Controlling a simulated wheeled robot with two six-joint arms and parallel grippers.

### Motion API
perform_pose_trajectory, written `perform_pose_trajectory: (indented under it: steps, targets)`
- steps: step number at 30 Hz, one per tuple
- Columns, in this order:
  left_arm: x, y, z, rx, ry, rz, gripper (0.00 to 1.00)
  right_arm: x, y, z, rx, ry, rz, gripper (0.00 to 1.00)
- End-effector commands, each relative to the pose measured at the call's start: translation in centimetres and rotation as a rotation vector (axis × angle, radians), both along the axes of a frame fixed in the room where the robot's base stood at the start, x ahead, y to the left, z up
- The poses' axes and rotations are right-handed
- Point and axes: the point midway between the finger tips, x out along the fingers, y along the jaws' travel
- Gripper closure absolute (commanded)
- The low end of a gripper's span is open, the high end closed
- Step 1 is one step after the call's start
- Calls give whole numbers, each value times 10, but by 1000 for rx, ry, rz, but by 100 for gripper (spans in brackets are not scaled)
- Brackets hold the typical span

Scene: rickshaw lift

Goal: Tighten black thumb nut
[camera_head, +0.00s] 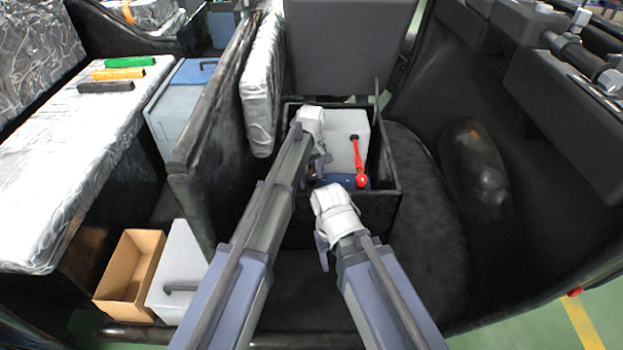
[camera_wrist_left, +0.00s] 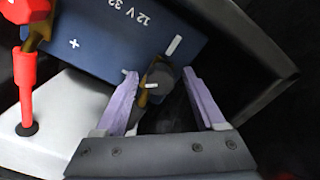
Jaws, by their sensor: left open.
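The black thumb nut (camera_wrist_left: 160,76) shows in the left wrist view, on a brass-coloured terminal of the blue battery (camera_wrist_left: 110,42), whose top reads "12 V 32" with a plus mark. My left gripper (camera_wrist_left: 161,82) is open, with one purple finger on each side of the nut; I cannot tell whether either touches it. In the head view my left gripper (camera_head: 318,168) reaches down into the black box, and the nut is hidden there. My right gripper (camera_head: 322,254) hangs nearer, in front of the box; its jaws are too unclear to read.
A red cable end (camera_wrist_left: 26,85) sits at the battery's other terminal. A light grey block (camera_head: 347,130) stands in the black box (camera_head: 384,205), whose walls surround the left gripper. A cardboard box (camera_head: 125,278) is at lower left. The floor right of the box is clear.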

Motion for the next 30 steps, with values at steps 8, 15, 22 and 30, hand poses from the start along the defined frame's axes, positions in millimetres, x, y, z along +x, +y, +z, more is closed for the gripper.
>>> perform_pose_trajectory:
  steps: [8, 15, 22, 30]
  targets:
    - [0, 0, 0, 0, 0, 0, 52, 0, 0, 0, 0, 0, 0, 40]
    - [0, 0, 0, 0, 0, 0, 79, 0, 0, 0, 0, 0, 0, 40]
    - [0, 0, 0, 0, 0, 0, 100, 0, 0, 0, 0, 0, 0, 40]
    - [0, 0, 0, 0, 0, -13, 100, 0, 0, 0, 0, 0, 0, 40]
